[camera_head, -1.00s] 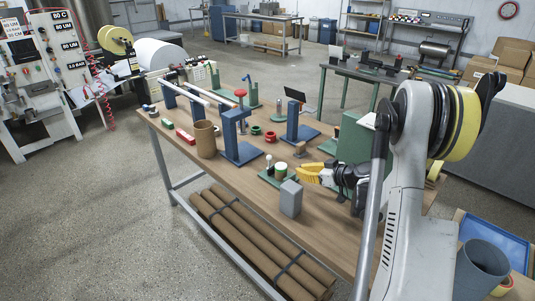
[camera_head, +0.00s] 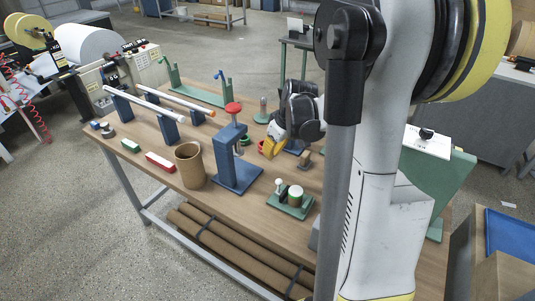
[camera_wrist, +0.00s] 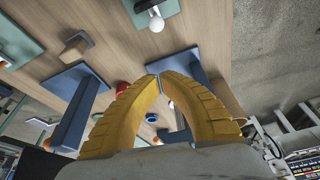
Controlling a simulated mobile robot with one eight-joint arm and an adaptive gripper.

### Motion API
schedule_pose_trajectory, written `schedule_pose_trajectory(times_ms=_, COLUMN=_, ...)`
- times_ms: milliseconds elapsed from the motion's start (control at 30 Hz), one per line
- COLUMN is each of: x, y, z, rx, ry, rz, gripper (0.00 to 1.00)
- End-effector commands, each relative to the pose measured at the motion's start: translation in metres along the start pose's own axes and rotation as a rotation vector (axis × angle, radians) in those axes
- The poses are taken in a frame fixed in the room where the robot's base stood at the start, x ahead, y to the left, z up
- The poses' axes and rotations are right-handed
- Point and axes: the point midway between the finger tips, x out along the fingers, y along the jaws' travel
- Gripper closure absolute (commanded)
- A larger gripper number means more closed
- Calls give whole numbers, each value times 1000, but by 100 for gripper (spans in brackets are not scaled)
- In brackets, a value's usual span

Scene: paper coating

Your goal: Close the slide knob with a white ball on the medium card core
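A small white ball (camera_head: 279,182) tops a short knob on a green base plate (camera_head: 293,211) near the table's front edge. Beside it on the plate are a dark upright part and a short green cylinder with a pale top (camera_head: 295,195). In the wrist view the white ball (camera_wrist: 156,24) shows at the top, beyond my fingertips and apart from them. My gripper (camera_head: 269,149) has yellow fingers and is above the table, behind the green plate. In the wrist view its fingertips (camera_wrist: 159,75) meet with nothing visible between them. I cannot tell which core is the medium one.
A brown card tube (camera_head: 190,166) stands left of a blue press (camera_head: 234,165) with a red knob (camera_head: 233,108). A small brown block (camera_head: 304,158) is near my gripper. My arm hides the table's right part. Open floor lies in front of the table.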

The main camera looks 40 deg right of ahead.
Motion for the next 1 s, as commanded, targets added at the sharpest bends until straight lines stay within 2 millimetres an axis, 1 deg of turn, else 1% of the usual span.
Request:
schedule_pose_trajectory(times_ms=33, x=14, y=0, z=0, rx=-2, ry=0, rz=-1, gripper=100)
schedule_pose_trajectory(times_ms=100, x=29, y=0, z=0, rx=-2, ry=1, rz=-1, gripper=100)
schedule_pose_trajectory(times_ms=300, x=73, y=0, z=0, rx=-2, ry=1, rz=-1, gripper=100)
schedule_pose_trajectory(times_ms=367, x=84, y=0, z=0, rx=-3, ry=1, rz=-1, gripper=100)
schedule_pose_trajectory(times_ms=400, x=79, y=0, z=10, rx=1, ry=1, rz=0, gripper=100)
schedule_pose_trajectory(times_ms=433, x=77, y=0, z=15, rx=2, ry=1, rz=0, gripper=100)
schedule_pose_trajectory(times_ms=600, x=73, y=0, z=33, rx=1, ry=1, rz=0, gripper=100)
schedule_pose_trajectory(times_ms=733, x=71, y=0, z=38, rx=-1, ry=1, rz=-1, gripper=100)
schedule_pose_trajectory(times_ms=1000, x=70, y=0, z=39, rx=-2, ry=2, rz=-1, gripper=100)
